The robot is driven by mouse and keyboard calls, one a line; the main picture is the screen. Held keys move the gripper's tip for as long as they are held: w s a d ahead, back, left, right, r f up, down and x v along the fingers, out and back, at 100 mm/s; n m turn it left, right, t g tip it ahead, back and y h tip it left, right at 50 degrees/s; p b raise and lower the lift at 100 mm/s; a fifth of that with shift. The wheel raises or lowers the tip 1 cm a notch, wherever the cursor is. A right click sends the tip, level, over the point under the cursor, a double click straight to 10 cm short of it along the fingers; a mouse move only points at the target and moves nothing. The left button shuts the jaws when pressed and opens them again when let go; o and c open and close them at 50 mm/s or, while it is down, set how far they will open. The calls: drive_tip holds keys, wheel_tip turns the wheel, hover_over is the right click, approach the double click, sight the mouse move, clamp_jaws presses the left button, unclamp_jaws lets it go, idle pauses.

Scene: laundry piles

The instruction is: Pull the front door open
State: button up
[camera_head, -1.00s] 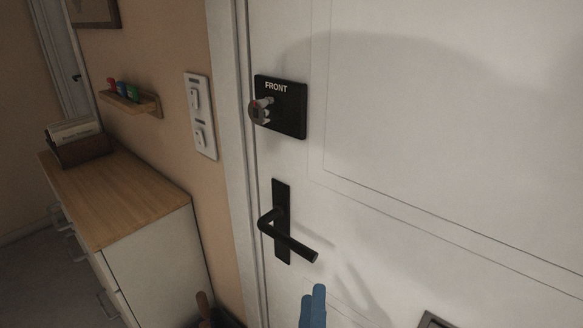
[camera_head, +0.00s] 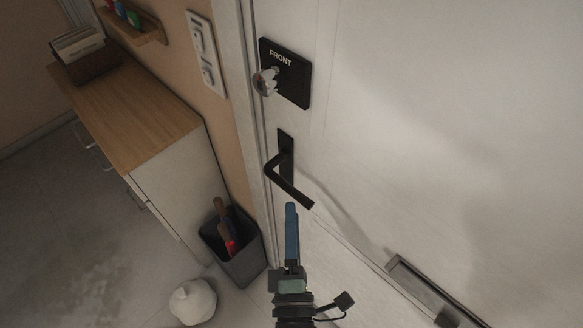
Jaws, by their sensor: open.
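The white front door (camera_head: 400,120) fills the right side and looks shut against its frame. Its black lever handle (camera_head: 290,187) slants down to the right from a black plate. Above it is a black lock plate (camera_head: 297,82) marked "FRONT" with a silver key or knob (camera_head: 265,81) in it. My gripper (camera_head: 291,208), with blue fingers, is just below the handle's free end in the picture. The fingers overlap in this view, so the gap between them is hidden. The gripper is open and holds nothing that I can see. Whether it touches the handle is unclear.
A wood-topped cabinet (camera_head: 140,115) stands at the left along the wall. A dark bin (camera_head: 235,255) with handled items sits by the door frame. A white rounded bag-like object (camera_head: 192,301) is on the floor. A metal slot (camera_head: 420,285) is low on the door.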

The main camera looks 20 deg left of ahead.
drive_tip(key=p+x, duration=0.2)
drive_tip(key=x, duration=0.7)
drive_tip(key=shift+w, duration=0.25)
clamp_jaws()
idle(1.0)
